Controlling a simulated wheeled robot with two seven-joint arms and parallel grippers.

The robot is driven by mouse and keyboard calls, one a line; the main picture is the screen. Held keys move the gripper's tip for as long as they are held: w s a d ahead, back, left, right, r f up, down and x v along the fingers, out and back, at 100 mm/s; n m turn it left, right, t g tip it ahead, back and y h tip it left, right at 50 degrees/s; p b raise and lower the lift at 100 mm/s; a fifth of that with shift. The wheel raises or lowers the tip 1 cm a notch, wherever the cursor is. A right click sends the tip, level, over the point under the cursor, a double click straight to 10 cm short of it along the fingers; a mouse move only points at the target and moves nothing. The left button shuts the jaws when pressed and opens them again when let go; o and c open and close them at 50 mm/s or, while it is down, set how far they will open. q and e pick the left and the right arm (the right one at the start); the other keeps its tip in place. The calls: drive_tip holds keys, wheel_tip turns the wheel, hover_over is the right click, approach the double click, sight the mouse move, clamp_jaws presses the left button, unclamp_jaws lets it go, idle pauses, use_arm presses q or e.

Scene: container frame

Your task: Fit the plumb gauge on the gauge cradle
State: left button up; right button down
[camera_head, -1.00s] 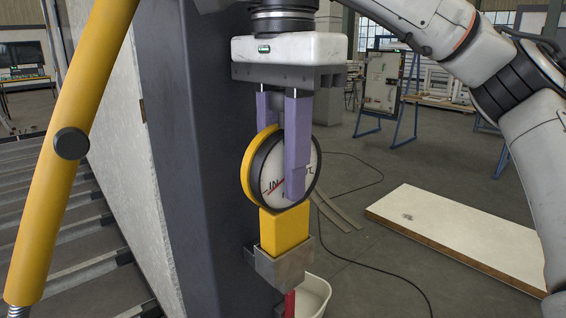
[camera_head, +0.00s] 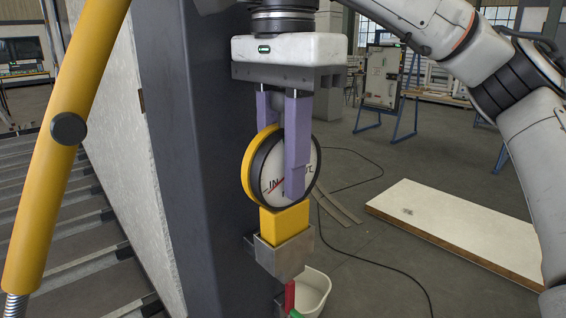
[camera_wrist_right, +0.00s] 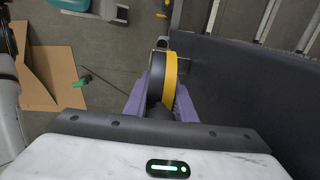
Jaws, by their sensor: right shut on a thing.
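The plumb gauge (camera_head: 283,185) is a round white dial with a black rim, a yellow back and a yellow block below. My right gripper (camera_head: 283,180) is shut on its round part, with one purple finger across the dial face. The gauge hangs upright. The gauge cradle (camera_head: 285,260) is a grey metal box bracket at the dark post. The block's lower end is hidden behind the cradle's front wall and appears inside its mouth; whether it is seated cannot be told. The right wrist view shows the gauge (camera_wrist_right: 170,75) between both fingers. My left gripper is not in view.
The dark post (camera_head: 195,160) stands close on the left of the gripper. A yellow pole (camera_head: 75,150) with a black knob slants at far left. A white bin (camera_head: 314,292) with red and green things hangs below the cradle. A pale board (camera_head: 450,225) lies on the floor at right.

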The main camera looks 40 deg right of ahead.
sight(283, 91)
drive_tip(key=shift+f+b, duration=0.5)
drive_tip(key=shift+f, duration=0.5)
drive_tip(key=c, duration=1.4)
unclamp_jaws()
wheel_tip(283, 91, up, 8)
drive_tip(key=p, duration=0.2)
drive_tip(key=shift+r+p, duration=0.15)
drive_tip(key=shift+p, duration=0.25)
drive_tip(key=shift+r, duration=1)
